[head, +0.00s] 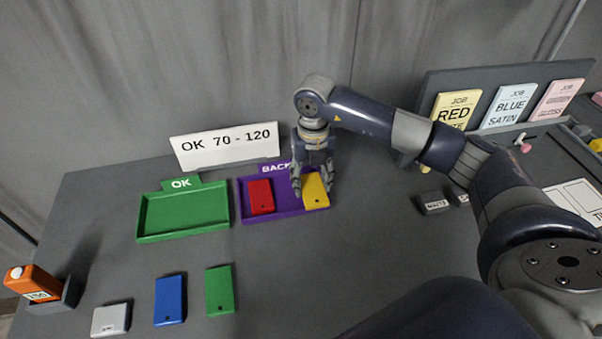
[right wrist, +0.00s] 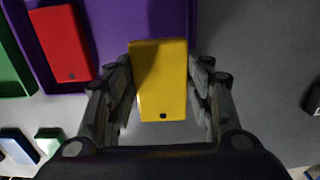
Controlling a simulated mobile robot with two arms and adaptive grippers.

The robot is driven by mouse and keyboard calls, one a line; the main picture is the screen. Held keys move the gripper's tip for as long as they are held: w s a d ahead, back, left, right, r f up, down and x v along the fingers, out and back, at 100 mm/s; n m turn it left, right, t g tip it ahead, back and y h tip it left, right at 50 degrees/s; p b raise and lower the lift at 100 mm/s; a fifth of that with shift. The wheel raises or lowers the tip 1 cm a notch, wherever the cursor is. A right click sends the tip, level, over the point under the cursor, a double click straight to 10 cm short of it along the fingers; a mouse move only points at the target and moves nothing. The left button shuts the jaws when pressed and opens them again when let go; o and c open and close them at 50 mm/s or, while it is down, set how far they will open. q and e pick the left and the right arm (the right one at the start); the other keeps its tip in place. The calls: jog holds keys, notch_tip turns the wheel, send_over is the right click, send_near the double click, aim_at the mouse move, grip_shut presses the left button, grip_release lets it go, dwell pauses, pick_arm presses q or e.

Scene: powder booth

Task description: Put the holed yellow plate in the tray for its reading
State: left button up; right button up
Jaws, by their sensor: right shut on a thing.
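The yellow plate (head: 315,192) has a small dark hole near one end. My right gripper (head: 312,184) is shut on its sides, and the plate is over the right end of the purple tray (head: 283,212) labelled BACK. In the right wrist view the yellow plate (right wrist: 160,75) sits between the two fingers (right wrist: 161,98) and overlaps the tray's edge; whether it touches the tray floor I cannot tell. A red plate (head: 260,196) lies in the purple tray's left part. The green tray (head: 186,236) labelled OK is empty. My left gripper is not in view.
A white sign (head: 226,146) reads OK 70 - 120. An orange gauge (head: 36,283) with a small display stands at far left. White (head: 110,319), blue (head: 169,299) and green (head: 219,290) plates lie in front. Job cards (head: 508,105) stand at back right.

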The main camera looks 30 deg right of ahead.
aim_at(302, 177)
jog(key=w+p, duration=0.1)
jog(key=w, duration=0.3)
jog(key=shift+a+f, duration=0.1)
jog(key=shift+w+f, duration=0.15)
jog(key=shift+w, duration=0.1)
jog(key=shift+f+p, duration=0.4)
jog(key=shift+p, duration=0.05)
notch_tip(302, 177, down, 2)
jog(key=shift+p, duration=0.5)
jog(key=shift+f, duration=0.35)
jog(key=shift+f, duration=0.2)
jog(key=o, duration=1)
jog(key=shift+r, duration=0.1)
